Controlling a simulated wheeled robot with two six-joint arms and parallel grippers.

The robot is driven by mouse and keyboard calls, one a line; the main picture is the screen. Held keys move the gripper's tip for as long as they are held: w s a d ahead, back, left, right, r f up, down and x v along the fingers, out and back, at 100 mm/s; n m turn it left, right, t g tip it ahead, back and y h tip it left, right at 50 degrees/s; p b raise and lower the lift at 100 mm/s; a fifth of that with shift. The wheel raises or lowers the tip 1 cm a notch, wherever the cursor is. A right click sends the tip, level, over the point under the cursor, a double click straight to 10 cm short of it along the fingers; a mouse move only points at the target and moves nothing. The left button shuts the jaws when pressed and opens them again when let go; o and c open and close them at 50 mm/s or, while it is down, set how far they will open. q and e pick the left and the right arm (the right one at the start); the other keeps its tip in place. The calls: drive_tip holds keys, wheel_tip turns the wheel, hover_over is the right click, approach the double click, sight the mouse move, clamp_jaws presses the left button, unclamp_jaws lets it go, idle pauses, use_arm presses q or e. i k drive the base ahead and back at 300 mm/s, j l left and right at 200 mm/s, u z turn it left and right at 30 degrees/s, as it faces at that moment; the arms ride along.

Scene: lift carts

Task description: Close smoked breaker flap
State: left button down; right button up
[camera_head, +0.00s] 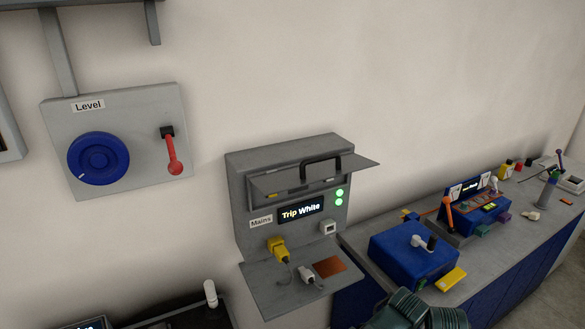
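The smoked breaker flap (345,176) is a grey, see-through-looking panel at the top of the grey Mains box (241,205) on the wall. It stands open, swung up and jutting outward from the box, with a dark handle (320,161) on it. Behind and below it, part of the breaker recess shows, with a small yellow piece (271,195) inside. A dark green ribbed part, likely my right gripper (425,314), shows at the bottom edge, below and right of the box and well apart from the flap. Its opening is unclear. My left gripper is out of view.
Below the flap are a "Trip White" display (301,209), two green lights (339,194), a yellow plug (277,248) and a white plug (307,274) over a projecting shelf (267,293). A blue box (405,257) stands on the bench at right. A Level panel (130,113) hangs left.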

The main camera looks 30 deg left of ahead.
sight(312, 170)
drive_tip(key=u, duration=1)
